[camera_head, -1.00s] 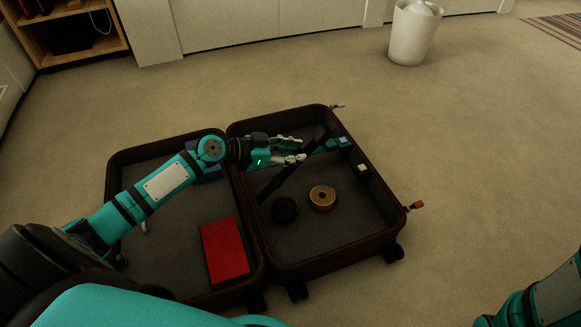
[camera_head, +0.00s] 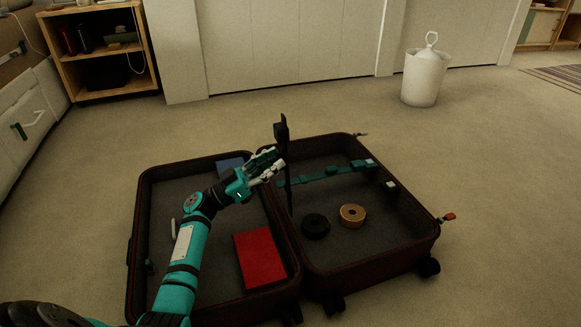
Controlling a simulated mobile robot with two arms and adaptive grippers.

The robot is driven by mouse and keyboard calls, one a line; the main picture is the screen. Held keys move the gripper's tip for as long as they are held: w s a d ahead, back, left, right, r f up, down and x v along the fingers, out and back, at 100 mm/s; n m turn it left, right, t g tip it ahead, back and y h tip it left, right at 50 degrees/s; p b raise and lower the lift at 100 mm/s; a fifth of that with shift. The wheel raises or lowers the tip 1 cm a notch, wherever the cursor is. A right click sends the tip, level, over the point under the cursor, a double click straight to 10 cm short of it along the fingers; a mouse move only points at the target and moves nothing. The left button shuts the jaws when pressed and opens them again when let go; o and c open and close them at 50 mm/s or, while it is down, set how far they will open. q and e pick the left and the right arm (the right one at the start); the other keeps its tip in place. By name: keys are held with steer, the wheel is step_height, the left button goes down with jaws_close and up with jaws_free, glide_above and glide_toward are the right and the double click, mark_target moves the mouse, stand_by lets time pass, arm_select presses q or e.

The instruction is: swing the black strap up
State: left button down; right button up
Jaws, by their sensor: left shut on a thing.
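The black strap (camera_head: 281,133) stands nearly upright above the open suitcase (camera_head: 216,157), close to the seam between its two halves. Its wider top end rises above the suitcase's back rim. My left gripper (camera_head: 273,166) reaches in from the left and is shut on the strap partway up. The fingers hide part of the strap there. A thin length of strap runs down below the fingers into the right half. My right gripper is out of view.
A red book (camera_head: 260,258) and a blue item (camera_head: 230,166) lie in the left half. A black roll (camera_head: 315,227), a tan roll (camera_head: 352,216) and a teal strap (camera_head: 335,171) are in the right half. A white bin (camera_head: 424,78) stands behind, with bare floor around.

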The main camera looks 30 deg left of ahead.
arm_select(q)
steer(key=shift+s+a+f+t+h, duration=0.3)
steer(key=shift+s+a+f+h, duration=0.2)
steer(key=shift+s+a+h, duration=0.25)
steer(key=shift+s+d, duration=0.1)
steer(key=c, duration=1.1)
jaws_free()
steer(key=s+a, duration=0.3)
steer(key=s+a+f, duration=0.1)
steer(key=s+a, duration=0.2)
steer(key=s, duration=0.1)
steer(key=s+a, duration=0.3)
steer(key=shift+s+a+f, duration=0.3)
steer(key=shift+s+a, duration=0.1)
